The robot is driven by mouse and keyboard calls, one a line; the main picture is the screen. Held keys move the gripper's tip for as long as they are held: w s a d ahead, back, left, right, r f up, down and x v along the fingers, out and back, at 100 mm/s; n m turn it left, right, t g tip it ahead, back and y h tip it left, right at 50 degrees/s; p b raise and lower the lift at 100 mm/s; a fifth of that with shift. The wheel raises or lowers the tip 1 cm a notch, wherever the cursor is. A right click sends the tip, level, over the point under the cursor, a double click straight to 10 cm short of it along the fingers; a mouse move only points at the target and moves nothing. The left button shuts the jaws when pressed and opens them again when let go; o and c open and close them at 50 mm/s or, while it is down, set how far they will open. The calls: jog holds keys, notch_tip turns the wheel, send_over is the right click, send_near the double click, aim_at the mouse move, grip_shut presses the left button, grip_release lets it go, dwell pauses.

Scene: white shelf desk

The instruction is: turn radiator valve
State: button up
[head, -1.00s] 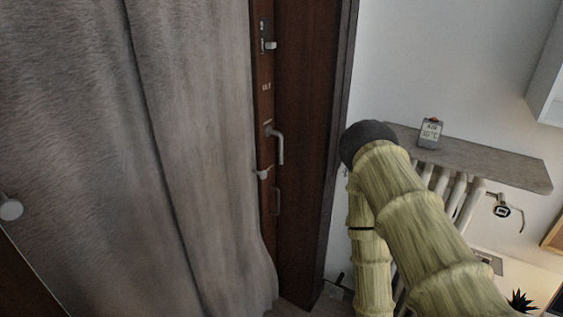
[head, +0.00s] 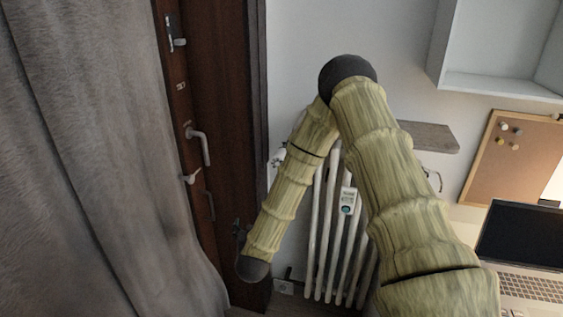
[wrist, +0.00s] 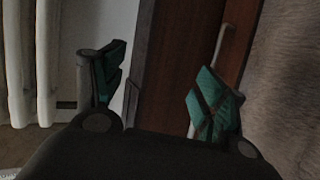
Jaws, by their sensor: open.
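A white ribbed radiator (head: 331,235) stands against the wall right of the brown door, partly behind my arm. A small white fitting (head: 279,159) shows at its upper left, next to my arm; I cannot tell if it is the valve. A curved pipe (head: 439,180) shows at the upper right, and any fitting there is mostly hidden. In the wrist view my gripper (wrist: 160,86) is open and empty, its green-padded fingers apart. The radiator's white columns (wrist: 30,60) are left of the fingers. No valve shows in the wrist view.
The door (head: 218,120) with its handle (head: 200,146) and a grey curtain (head: 90,170) are on the left. A shelf (head: 430,137) juts out above the radiator. A white meter (head: 347,200) sits on the radiator front. A laptop (head: 522,245) is at right.

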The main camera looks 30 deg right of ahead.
jog(key=w+d+r+m+g+h+b, duration=0.1)
jog(key=w+d+r+m+h, duration=0.2)
jog(key=d+r, duration=0.4)
jog(key=w+d+r+m+h, duration=0.25)
jog(key=d+r+h, duration=0.25)
jog(key=r, duration=0.3)
jog(key=p+x, duration=0.2)
jog(key=x, duration=0.8)
jog(key=shift+s+d+p, duration=0.1)
jog(key=shift+d+p, duration=0.05)
jog(key=shift+p, duration=0.15)
jog(key=c, duration=0.8)
jog(key=shift+c, duration=0.2)
